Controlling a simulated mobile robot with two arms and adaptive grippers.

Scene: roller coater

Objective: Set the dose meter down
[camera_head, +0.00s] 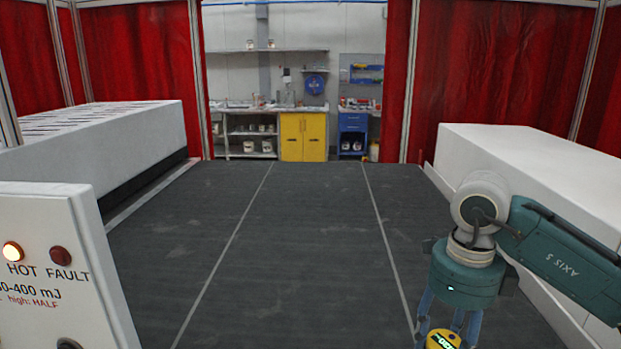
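What lies directly under the meter is out of frame. My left gripper is not in view.
A white panel (45,240) at left has a lit HOT lamp (13,251) and a darker FAULT lamp (61,256). Long white housings stand left (110,140) and right (520,160). The dark floor (290,250) between is clear. A bench with a yellow cabinet (304,137) stands beyond red curtains.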

